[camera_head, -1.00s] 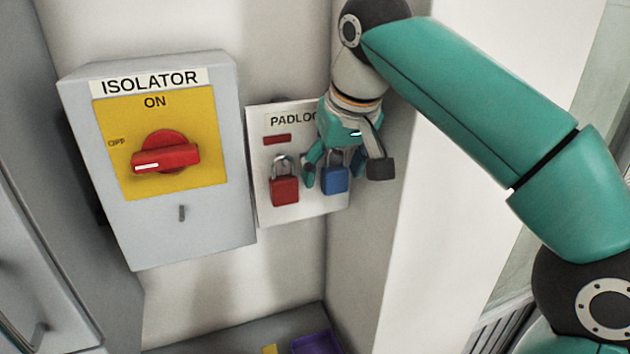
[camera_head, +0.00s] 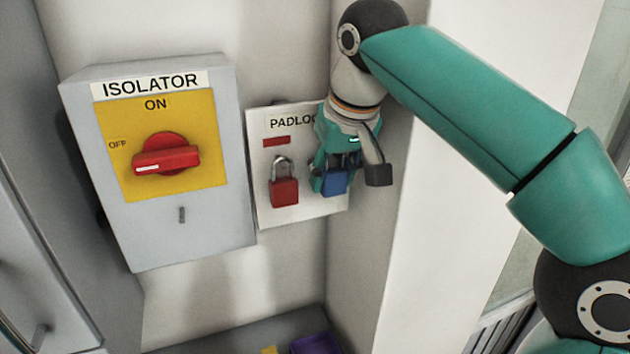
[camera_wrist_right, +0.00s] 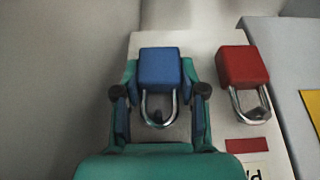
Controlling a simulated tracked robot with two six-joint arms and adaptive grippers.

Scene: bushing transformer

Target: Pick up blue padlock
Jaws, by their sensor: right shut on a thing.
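The blue padlock (camera_head: 334,183) hangs on the white padlock board (camera_head: 300,210), with its upper part hidden by my right gripper (camera_head: 334,178) in the head view. In the right wrist view, the blue padlock (camera_wrist_right: 159,70) has its body and silver shackle between the two fingers of my right gripper (camera_wrist_right: 159,95). The right gripper is shut on the padlock. The padlock is still at the board, and its shackle loops around a small dark peg. My left gripper is not in view.
A red padlock (camera_head: 284,191) hangs close beside the blue one; it also shows in the wrist view (camera_wrist_right: 243,68). The grey isolator box (camera_head: 215,225) with a red switch (camera_head: 166,160) stands to the left. A wall corner is close on the right. A purple thing (camera_head: 315,344) lies below.

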